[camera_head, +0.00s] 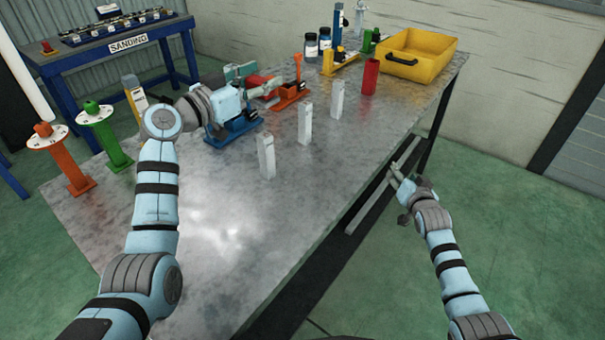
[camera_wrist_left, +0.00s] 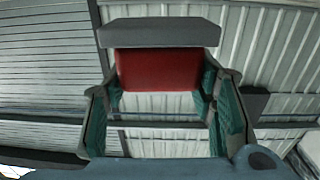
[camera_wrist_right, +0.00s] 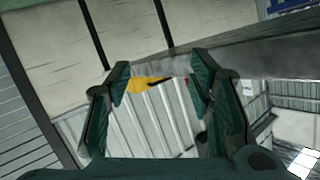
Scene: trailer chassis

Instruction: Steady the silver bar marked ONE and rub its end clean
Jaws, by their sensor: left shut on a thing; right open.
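Three silver bars stand upright on the bench: a near one (camera_head: 265,156), a middle one (camera_head: 304,123) and a far one (camera_head: 337,98). Their markings are too small to read, so I cannot tell which is ONE. My left gripper (camera_head: 250,78) is above the bench, behind the bars. It is shut on a red block with a grey slab (camera_wrist_left: 160,70). The block shows partly in the head view (camera_head: 264,85). My right gripper (camera_head: 397,176) is open and empty, beyond the bench's right edge. It also shows in the right wrist view (camera_wrist_right: 160,85).
A blue vise (camera_head: 240,127) and an orange vise (camera_head: 289,98) stand near my left gripper. A red cup (camera_head: 370,77) and a yellow tray (camera_head: 418,54) are farther back. Orange (camera_head: 62,160) and green (camera_head: 104,135) stands are left. The near bench top (camera_head: 230,220) is clear.

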